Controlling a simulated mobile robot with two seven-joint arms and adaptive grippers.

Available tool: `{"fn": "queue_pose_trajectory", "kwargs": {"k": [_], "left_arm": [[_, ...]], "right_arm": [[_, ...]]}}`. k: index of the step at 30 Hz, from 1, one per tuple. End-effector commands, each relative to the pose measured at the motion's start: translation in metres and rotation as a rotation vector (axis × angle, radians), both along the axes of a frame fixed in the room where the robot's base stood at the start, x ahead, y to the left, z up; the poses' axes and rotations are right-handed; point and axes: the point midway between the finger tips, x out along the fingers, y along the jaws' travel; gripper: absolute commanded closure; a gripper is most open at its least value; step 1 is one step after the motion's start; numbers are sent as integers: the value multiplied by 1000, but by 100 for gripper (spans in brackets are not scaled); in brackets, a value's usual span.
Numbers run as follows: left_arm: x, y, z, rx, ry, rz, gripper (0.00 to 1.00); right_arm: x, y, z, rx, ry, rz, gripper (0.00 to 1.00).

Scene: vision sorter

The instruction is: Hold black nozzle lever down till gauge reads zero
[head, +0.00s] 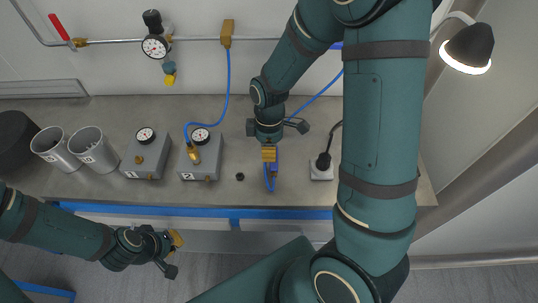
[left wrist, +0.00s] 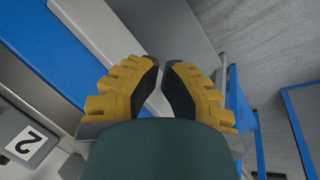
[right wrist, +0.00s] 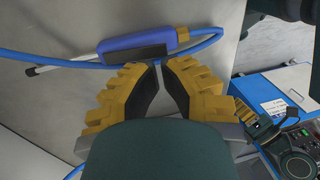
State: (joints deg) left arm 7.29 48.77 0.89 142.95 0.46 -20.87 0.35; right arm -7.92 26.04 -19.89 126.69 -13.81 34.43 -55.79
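A blue nozzle body with a black lever (right wrist: 138,55) and a grey tube tip lies on the bench in the right wrist view. My right gripper (right wrist: 160,65) has its fingertips together just short of it; nothing shows between them and I cannot tell whether they touch the lever. In the head view this gripper (head: 268,160) points down at the bench. My left gripper (head: 176,240) hangs in front of the bench's front edge, empty, its fingertips (left wrist: 161,64) nearly together. A round gauge (head: 154,47) is on the wall pipe; its reading is too small to tell.
Two grey boxes with gauges (head: 147,155) (head: 207,158) and two grey cups (head: 56,148) (head: 92,150) stand at the bench's left. A blue hose (head: 227,85) runs from the wall fitting to one box. A lamp (head: 468,46) is at the right, a red valve handle (head: 59,27) at the left.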

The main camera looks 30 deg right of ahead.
Motion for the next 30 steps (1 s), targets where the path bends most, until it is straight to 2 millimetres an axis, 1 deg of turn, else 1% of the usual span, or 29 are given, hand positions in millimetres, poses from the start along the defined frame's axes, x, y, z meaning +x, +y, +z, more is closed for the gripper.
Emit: {"fn": "queue_pose_trajectory", "kwargs": {"k": [1, 5, 17, 21, 23, 30], "left_arm": [[0, 0, -2, 0, 1, 0, 100], [-1, 0, -2, 0, 2, -2, 100], [-1, 0, -3, 0, 2, -2, 100], [-3, -1, -12, -2, 8, -5, 100], [-3, -1, -9, -2, 8, -5, 100], [-3, -1, -9, -2, 7, -5, 100]], "right_arm": [[-1, 0, -5, 0, 1, 0, 100], [-2, 1, -11, 0, 1, 0, 100], [-2, 1, -14, 0, 0, 0, 100], [-4, 2, -26, 0, 0, -1, 100], [-4, 2, -22, -1, -1, 0, 100], [-4, 2, -22, -1, 1, 0, 100]]}}
